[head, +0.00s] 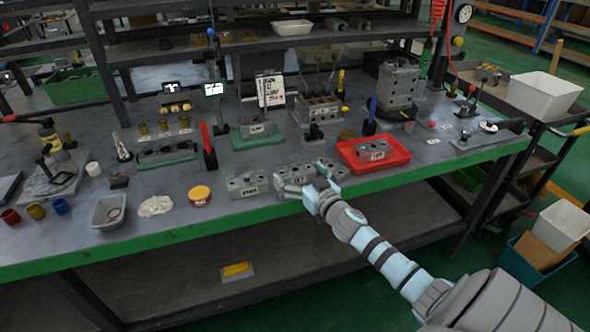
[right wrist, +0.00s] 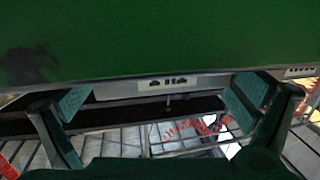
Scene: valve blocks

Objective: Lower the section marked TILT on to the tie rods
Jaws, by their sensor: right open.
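My right gripper (head: 309,187) is at the front edge of the bench, at a grey valve block (head: 293,175). Its fingers are apart. In the right wrist view the open fingers (right wrist: 162,98) stand on either side of a pale strip with a dark label (right wrist: 168,83); I cannot read the label. Other grey sections are a labelled block (head: 248,184) left of the gripper and one (head: 374,150) in a red tray (head: 402,157). I cannot tell which is marked TILT. A block with upright rods or levers (head: 317,108) stands behind; I cannot identify the tie rods. My left gripper is not visible.
A yellow-red tin (head: 199,195), a white rag (head: 155,206) and a grey tray (head: 108,211) lie left along the front. A red-handled tool (head: 208,146) and a blue-handled tool (head: 371,116) stand upright. A green tray (head: 240,140) is behind.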

